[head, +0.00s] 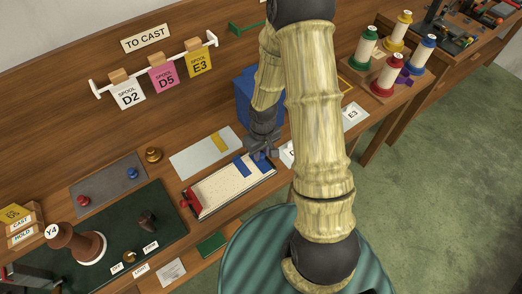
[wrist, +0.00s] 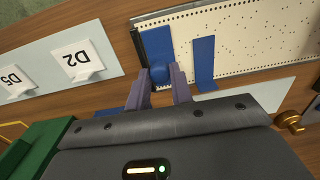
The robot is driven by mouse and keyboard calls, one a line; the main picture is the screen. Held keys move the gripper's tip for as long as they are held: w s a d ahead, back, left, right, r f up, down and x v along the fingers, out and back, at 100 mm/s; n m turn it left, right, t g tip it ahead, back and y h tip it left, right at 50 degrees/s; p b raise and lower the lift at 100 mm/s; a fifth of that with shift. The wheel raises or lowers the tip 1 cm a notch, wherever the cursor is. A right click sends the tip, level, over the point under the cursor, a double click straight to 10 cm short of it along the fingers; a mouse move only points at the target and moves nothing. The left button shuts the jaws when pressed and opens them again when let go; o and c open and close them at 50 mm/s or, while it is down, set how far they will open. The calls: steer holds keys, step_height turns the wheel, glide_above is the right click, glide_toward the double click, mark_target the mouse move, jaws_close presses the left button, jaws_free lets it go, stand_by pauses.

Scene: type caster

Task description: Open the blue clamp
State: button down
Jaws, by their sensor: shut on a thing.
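The blue clamp (wrist: 157,42) lies at one end of a white, dotted, tray-like frame (wrist: 245,35). It has a flat blue plate and a rounded blue knob (wrist: 160,74). My gripper (wrist: 159,84) is shut on this knob, one purple-grey finger on each side. In the head view my gripper (head: 262,153) is at the right end of the white frame (head: 225,190), and my arm and fingers hide most of the clamp. A separate blue strip (wrist: 204,62) lies across the frame beside the clamp.
A red clamp (head: 188,204) is at the frame's left end. A grey sheet with a yellow piece (head: 200,155) lies behind it. White labelled cards (wrist: 82,60) stand beside the frame. A blue box (head: 244,95) stands behind my gripper. Spools (head: 387,76) stand at the right.

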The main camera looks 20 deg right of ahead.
steer(key=shift+d+r+p, duration=0.1)
steer(key=shift+r+p, duration=0.1)
steer(key=shift+p, duration=0.1)
steer(key=y+p, duration=0.1)
steer(key=p, duration=0.1)
steer(key=d+y+p, duration=0.1)
steer(key=p, duration=0.2)
steer(key=shift+w+r+g, duration=0.2)
steer(key=shift+g, duration=0.1)
steer(key=y+p, duration=0.1)
steer(key=d, duration=0.1)
steer(key=y+p, duration=0.1)
steer(key=shift+w+d+f+g+y+p, duration=0.2)
steer(key=shift+w+f+g+y+p, duration=0.1)
steer(key=shift+g+p, duration=0.1)
steer(key=y, duration=0.1)
steer(key=d+y+b, duration=0.1)
steer(key=f+g+y+b, duration=0.1)
steer(key=shift+w+d+f, duration=0.1)
steer(key=shift+w+d, duration=0.15)
steer(key=shift+d, duration=0.05)
steer(key=shift+w+d+f+g+y+b, duration=0.15)
steer(key=shift+d+g+y+b, duration=0.3)
steer(key=shift+y+b, duration=0.9)
steer(key=c, duration=1.2)
jaws_free()
steer(key=shift+d, duration=0.1)
steer(key=shift+c, duration=0.2)
